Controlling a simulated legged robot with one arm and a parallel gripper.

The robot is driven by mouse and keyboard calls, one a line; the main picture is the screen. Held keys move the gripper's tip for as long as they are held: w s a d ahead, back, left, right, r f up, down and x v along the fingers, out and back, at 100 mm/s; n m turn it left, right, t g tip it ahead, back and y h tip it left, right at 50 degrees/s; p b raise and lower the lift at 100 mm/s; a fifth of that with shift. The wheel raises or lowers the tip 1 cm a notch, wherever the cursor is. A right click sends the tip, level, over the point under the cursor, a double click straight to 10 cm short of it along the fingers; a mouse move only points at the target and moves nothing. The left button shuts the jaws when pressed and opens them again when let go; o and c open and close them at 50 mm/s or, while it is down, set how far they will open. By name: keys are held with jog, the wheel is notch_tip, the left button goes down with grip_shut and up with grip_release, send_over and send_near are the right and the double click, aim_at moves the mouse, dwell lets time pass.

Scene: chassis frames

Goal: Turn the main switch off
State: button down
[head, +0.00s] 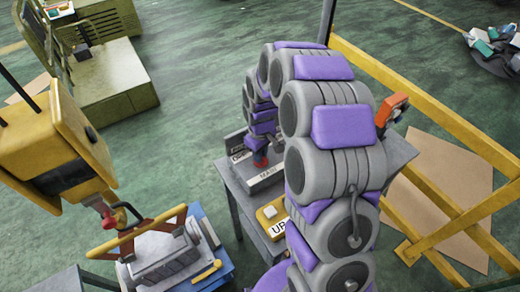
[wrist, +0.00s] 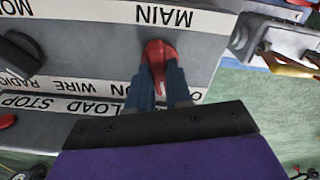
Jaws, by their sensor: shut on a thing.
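The main switch is a red lever (wrist: 158,54) just below the MAIN label (wrist: 165,15) in the wrist view. My gripper (wrist: 160,78) has its two dark fingers shut on this red lever. In the head view the red lever (head: 261,162) shows at the tip of my arm, above the MAIN label on the grey panel (head: 235,183). My gripper (head: 260,152) is partly hidden there by its own links. The lever's lower part lies between the fingers. I cannot tell its on or off position.
A yellow box with a white button (head: 270,212) sits in front of the panel. A yellow hoist (head: 60,145) hangs over an engine block (head: 165,258) at left. A yellow railing (head: 440,110) runs along the right. Green floor lies open behind.

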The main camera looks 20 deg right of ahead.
jog(key=n+p, duration=0.3)
jog(key=n, duration=0.2)
jog(key=shift+w+r+n, duration=0.1)
jog(key=shift+n, duration=0.2)
dwell(0.4)
jog(key=c, duration=1)
grip_release()
jog(key=shift+c, duration=0.2)
notch_tip(320, 180, up, 17)
jog(key=shift+p, duration=0.45)
jog(key=shift+a, duration=0.1)
